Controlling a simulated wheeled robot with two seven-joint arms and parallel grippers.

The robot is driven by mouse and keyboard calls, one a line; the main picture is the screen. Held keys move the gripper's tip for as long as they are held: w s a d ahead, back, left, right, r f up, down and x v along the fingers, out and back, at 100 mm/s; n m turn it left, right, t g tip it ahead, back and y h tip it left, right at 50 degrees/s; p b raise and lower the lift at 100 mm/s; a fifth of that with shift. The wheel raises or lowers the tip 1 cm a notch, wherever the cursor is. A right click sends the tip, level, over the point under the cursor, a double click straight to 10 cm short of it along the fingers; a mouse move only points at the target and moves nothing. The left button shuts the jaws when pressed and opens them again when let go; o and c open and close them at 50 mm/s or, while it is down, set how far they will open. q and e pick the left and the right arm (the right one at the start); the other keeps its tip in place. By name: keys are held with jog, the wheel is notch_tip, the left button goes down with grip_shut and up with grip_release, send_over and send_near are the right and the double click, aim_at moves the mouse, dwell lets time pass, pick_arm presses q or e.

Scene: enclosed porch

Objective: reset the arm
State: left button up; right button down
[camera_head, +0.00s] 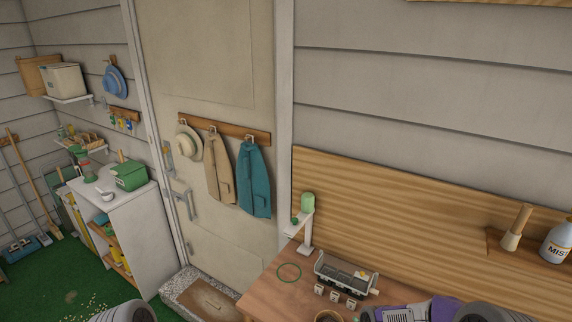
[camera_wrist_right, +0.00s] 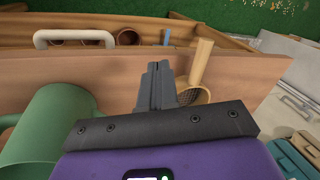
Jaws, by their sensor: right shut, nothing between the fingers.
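My right gripper (camera_wrist_right: 158,68) is shut and empty in the right wrist view, its dark fingers pressed together above a brown wooden surface (camera_wrist_right: 118,75). A wooden-handled tool (camera_wrist_right: 202,62) with a dark mesh-like end is close to the right of the fingers, partly hidden by the gripper. A large green cylinder (camera_wrist_right: 45,125) is at the left of that view. In the head view, the purple and grey part of my right arm shows at the bottom edge, over the wooden bench (camera_head: 262,300); its fingertips are not clear there. My left gripper is not in view.
A wooden back panel rises behind. A mist bottle (camera_head: 557,244) stands on a small shelf at right.

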jog(key=s+a+f+g+y, duration=0.1)
jog(key=s+a+f, duration=0.2)
jog(key=s+f, duration=0.5)
jog(key=s+a+f, duration=0.4)
jog(key=s+f, duration=0.3)
jog(key=s, duration=0.3)
pick_arm(q)
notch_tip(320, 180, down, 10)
jog(key=b, duration=1)
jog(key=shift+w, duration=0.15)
pick_arm(e)
notch_tip(320, 180, down, 10)
jog(key=w, duration=0.1)
jog(key=shift+w+d+r, duration=0.15)
jog(key=shift+d+r, duration=0.05)
jog(key=shift+d, duration=0.15)
